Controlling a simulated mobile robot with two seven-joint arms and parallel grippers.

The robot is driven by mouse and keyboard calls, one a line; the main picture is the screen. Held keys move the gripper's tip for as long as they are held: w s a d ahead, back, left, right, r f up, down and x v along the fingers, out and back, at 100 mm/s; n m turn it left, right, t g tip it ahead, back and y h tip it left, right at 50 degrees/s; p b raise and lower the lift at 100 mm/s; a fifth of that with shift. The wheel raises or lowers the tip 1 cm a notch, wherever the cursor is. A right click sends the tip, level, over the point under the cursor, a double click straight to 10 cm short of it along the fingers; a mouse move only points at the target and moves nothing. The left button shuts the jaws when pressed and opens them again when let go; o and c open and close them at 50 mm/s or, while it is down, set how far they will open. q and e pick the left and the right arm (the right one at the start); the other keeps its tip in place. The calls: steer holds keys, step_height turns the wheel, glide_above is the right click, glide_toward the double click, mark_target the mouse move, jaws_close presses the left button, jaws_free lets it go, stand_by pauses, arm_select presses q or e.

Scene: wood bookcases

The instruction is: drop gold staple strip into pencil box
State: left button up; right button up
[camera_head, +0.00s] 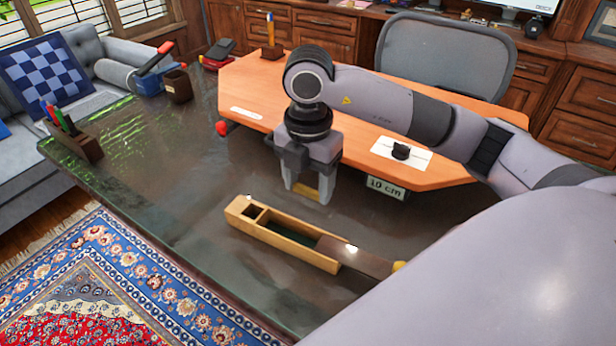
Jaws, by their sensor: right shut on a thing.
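The pencil box (240,223) is a long, narrow box of light wood on the dark glossy tabletop, in the middle of the head view. It has a small square compartment at its far left end and a long open compartment beside it. A dark brown lid (352,255) covers its near right part. My right gripper (308,190) points down just behind the box and above the tabletop, apart from the box. It is shut on the gold staple strip (306,191), of which a thin gold band shows between the fingers. My left gripper is not in view.
An orange board (262,110) lies behind the gripper, with a white card (420,158) and a "10 cm" sign (386,187). A brown cup (177,86), a stapler (150,80) and a pencil holder (80,147) stand at the left. The tabletop left of the box is clear.

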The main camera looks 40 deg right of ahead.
mark_target(309, 195)
step_height(309, 195, down, 4)
steer(key=b, duration=0.3)
steer(key=shift+f, duration=0.55)
steer(key=o, duration=1.1)
step_height(309, 195, up, 6)
steer(key=shift+f, duration=0.1)
steer(key=shift+r, duration=0.7)
